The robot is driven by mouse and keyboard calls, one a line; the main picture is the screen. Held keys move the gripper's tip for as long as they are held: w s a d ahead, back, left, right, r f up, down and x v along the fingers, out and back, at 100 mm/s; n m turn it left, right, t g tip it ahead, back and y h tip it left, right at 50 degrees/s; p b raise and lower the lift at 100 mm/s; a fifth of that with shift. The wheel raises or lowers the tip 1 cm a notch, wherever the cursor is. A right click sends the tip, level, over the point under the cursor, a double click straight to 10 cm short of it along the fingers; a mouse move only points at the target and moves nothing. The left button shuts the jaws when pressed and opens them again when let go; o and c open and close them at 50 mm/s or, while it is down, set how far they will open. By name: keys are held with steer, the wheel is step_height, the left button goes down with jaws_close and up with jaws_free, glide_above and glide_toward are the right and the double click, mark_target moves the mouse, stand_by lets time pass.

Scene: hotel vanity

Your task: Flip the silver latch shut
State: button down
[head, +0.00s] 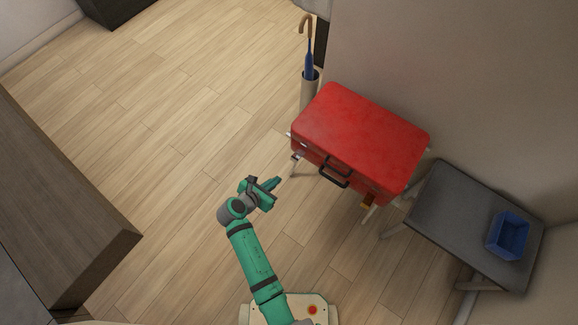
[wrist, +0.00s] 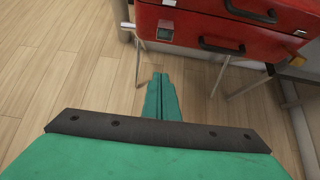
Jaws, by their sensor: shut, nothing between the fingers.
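A red suitcase (head: 360,130) with its lid down rests on a stand against the wall. The silver latch (wrist: 165,32) is on the left part of its front face in the wrist view; in the head view it is a small pale piece (head: 297,156) near the left front corner. It is too small to tell how its flap sits. A black handle (head: 334,172) is mid-front, and a brass-coloured latch (head: 368,201) is on the right. My gripper (head: 279,181) is shut and empty, in front of and below the silver latch, apart from the case. Its fingertips (wrist: 160,78) are together in the wrist view.
An umbrella (head: 309,62) stands in a holder behind the case's left side. A dark low table (head: 450,210) with a blue bin (head: 507,236) is at the right. A wooden cabinet (head: 60,220) is at the left. The floor between is clear.

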mark_target(298, 156)
steer(key=w+d+f, duration=0.2)
steer(key=w+d, duration=0.3)
steer(key=w, duration=0.2)
steer(key=shift+w+d+f, duration=0.15)
steer(key=shift+w+f, duration=0.05)
steer(key=shift+f, duration=0.1)
stand_by(0.4)
steer(key=shift+r, duration=0.15)
stand_by(0.4)
